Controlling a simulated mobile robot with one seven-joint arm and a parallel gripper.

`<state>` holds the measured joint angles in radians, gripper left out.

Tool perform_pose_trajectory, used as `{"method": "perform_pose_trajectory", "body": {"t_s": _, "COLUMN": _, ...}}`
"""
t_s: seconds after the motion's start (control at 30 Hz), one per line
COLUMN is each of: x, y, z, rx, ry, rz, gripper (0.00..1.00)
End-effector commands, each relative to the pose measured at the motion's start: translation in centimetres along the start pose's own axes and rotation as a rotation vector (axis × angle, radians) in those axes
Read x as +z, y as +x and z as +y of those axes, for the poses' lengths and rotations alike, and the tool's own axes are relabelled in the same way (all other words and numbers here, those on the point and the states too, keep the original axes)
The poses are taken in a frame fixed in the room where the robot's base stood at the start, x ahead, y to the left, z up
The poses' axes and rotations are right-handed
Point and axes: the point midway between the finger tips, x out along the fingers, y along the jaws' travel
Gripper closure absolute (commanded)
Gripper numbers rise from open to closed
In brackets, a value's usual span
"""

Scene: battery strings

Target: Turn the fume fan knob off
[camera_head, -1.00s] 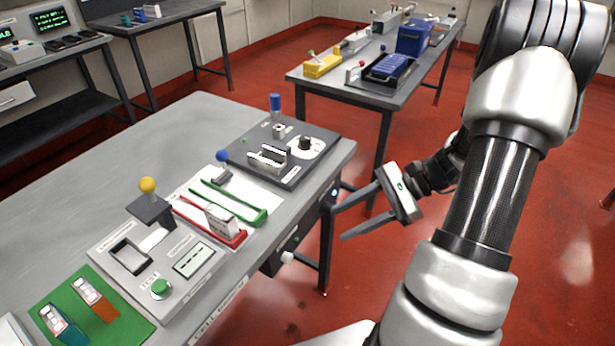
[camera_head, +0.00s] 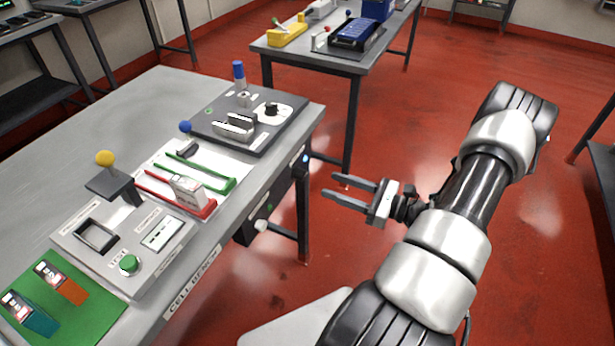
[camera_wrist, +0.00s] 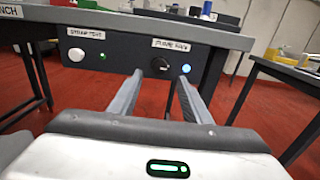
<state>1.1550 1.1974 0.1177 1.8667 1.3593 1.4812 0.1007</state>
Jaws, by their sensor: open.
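The fume fan knob (camera_wrist: 160,65) is a small dark round knob on a black panel (camera_wrist: 130,60) under the bench edge. A label reading fume fan sits above it, and a lit blue lamp (camera_wrist: 186,69) is to its right. My gripper (camera_wrist: 160,77) is open and empty, its fingers pointing at the panel with the knob framed between the tips. In the head view my gripper (camera_head: 330,186) is right of the bench, apart from the panel. There the blue lamp (camera_head: 305,158) shows on the bench side, but I cannot clearly make out the knob.
A white button (camera_wrist: 76,55) and a green lamp (camera_wrist: 102,57) are at the panel's left. The cell bench (camera_head: 90,130) carries a fixture plate, coloured rails and a tester. Another table (camera_head: 310,60) stands behind. Red floor is open right of the bench.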

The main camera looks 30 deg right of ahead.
Motion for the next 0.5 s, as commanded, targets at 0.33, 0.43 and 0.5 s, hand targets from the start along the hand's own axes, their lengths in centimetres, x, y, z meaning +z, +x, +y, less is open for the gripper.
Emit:
{"method": "perform_pose_trajectory", "body": {"t_s": 0.33, "x": -0.1, "y": 7.0, "z": 0.1, "rx": 0.004, "ry": -0.001, "rz": 0.001, "gripper": 0.56}}
{"method": "perform_pose_trajectory", "body": {"t_s": 0.43, "x": 0.0, "y": 8.0, "z": 0.0, "rx": 0.002, "ry": -0.001, "rz": 0.001, "gripper": 0.56}}
{"method": "perform_pose_trajectory", "body": {"t_s": 0.5, "x": 0.0, "y": 8.6, "z": 0.1, "rx": 0.002, "ry": -0.001, "rz": 0.001, "gripper": 0.56}}
